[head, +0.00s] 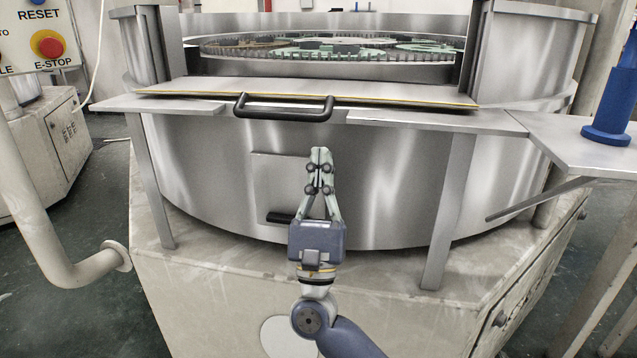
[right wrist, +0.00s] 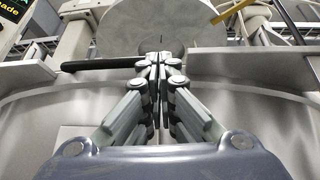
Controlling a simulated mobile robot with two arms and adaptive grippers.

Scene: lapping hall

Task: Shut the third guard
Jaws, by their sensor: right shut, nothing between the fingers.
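The guard (head: 310,93) is a flat metal panel with a yellow edge at the foot of the machine's front opening in the head view. The opening above it is uncovered. A black bar handle (head: 283,113) is fixed to its front edge. My right gripper (head: 321,153) is shut and empty, pointing up, just below the handle's right end in the picture. In the right wrist view, my right fingertips (right wrist: 160,60) are beside the end of the black handle (right wrist: 95,64). Whether they touch it I cannot tell. My left gripper is not in view.
Inside the opening lies a toothed ring with round plates (head: 330,48). Metal shelf ledges (head: 430,119) flank the handle. A side shelf (head: 580,140) bears a blue post (head: 608,110). A control panel with an E-stop (head: 47,43) stands at upper left, above a pale pipe (head: 40,220).

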